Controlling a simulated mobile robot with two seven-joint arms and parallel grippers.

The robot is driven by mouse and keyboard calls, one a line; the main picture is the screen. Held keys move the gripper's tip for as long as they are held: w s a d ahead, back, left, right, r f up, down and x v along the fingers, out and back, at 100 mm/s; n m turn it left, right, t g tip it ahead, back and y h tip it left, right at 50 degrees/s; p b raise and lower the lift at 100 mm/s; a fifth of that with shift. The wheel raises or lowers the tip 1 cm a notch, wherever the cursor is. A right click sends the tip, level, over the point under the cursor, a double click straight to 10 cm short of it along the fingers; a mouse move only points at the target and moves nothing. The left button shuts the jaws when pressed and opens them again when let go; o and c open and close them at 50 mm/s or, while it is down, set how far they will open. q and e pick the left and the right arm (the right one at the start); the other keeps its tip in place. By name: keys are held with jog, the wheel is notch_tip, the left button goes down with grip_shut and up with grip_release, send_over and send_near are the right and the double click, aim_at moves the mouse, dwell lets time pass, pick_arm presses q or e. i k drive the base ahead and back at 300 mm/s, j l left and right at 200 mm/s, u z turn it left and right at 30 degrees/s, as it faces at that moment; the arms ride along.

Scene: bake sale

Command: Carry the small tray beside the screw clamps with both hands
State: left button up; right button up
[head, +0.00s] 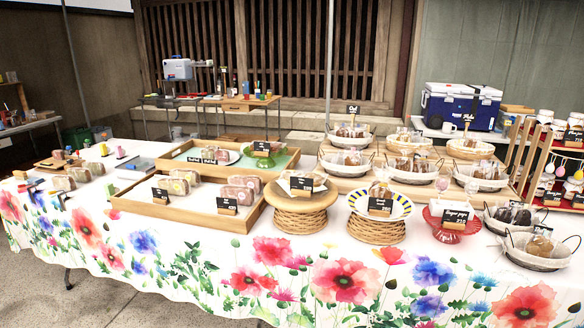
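A small, low wooden tray (42,166) lies near the left end of the flower-print table, with small pinkish pieces on or behind it. I cannot tell for sure that it is the task's tray. Small dark objects (62,199) sit near the table's front left edge; they may be clamps, but they are too small to tell. Neither of my grippers is in view.
The long table (130,150) holds wrapped loaves, a large wooden tray (176,214), cake stands (300,221) and wire baskets (348,142). A back table (246,101) carries tools. A blue cooler (461,106) stands at the back right. The front left floor is clear.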

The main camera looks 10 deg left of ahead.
aim_at(130, 145)
jog(key=j+u, duration=0.2)
jog(key=i+j+u, duration=0.15)
jog(key=j, duration=0.25)
jog(key=i+j+u, duration=0.2)
jog(key=j+u, duration=0.3)
jog(key=i+j+u, duration=0.25)
jog(key=j+u, duration=0.2)
jog(key=i+j+u, duration=0.25)
jog(key=u, duration=0.25)
jog(key=i+j+u, duration=0.25)
jog(key=u, duration=0.15)
jog(key=i+j+u, duration=0.1)
jog(key=i+u, duration=0.5)
jog(key=i, duration=1.05)
jog(key=i+j+z, duration=0.15)
jog(key=i+z, duration=0.15)
jog(key=i, duration=0.8)
jog(key=i+z, duration=0.3)
jog(key=i, duration=0.2)
jog(key=i+z, duration=0.3)
jog(key=i, duration=0.25)
jog(key=i+z, duration=0.1)
jog(key=i, duration=1.05)
